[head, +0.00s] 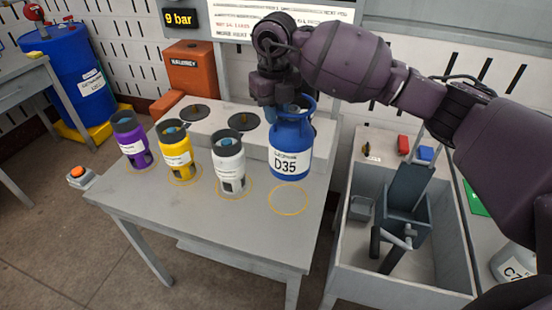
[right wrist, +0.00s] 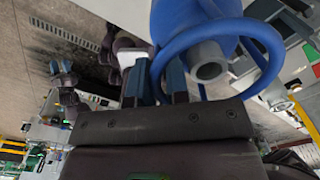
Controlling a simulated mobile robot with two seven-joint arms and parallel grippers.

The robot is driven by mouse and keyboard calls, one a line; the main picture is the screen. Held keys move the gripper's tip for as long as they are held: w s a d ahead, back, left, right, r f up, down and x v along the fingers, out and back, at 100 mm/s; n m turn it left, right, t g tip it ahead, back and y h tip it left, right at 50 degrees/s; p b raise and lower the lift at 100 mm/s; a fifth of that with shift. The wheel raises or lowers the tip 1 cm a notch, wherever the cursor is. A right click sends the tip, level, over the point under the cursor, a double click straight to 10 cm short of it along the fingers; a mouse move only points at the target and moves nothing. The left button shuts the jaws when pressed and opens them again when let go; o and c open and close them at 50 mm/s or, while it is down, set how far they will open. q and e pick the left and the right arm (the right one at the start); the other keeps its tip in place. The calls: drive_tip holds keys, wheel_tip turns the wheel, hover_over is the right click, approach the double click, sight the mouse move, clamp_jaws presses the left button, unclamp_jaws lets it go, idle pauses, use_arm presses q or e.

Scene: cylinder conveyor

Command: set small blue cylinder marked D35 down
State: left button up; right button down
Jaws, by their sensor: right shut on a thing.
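The small blue cylinder (head: 290,155) has a white label reading D35 and a ring collar on top. My right gripper (head: 272,97) is shut on its collar from above. In the right wrist view, the cylinder's blue collar (right wrist: 262,38) passes between the fingers of the gripper (right wrist: 158,78). The cylinder hangs upright over the grey table, its base just behind an empty yellow ring (head: 288,199) in the picture. Any gap beneath its base is hard to judge.
Purple (head: 131,142), yellow (head: 176,152) and white (head: 228,164) cylinders stand on rings in a row to the left on the table (head: 230,225). A raised grey block (head: 215,128) lies behind. A grey bin (head: 400,285) with a cart stands right.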

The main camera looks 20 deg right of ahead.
sight(276, 157)
wheel_tip(276, 157, down, 13)
drive_tip(key=shift+r, duration=0.2)
idle(0.5)
drive_tip(key=c, duration=1.1)
unclamp_jaws()
drive_tip(key=shift+f, duration=0.15)
wheel_tip(276, 157, up, 12)
drive_tip(key=shift+r, duration=0.1)
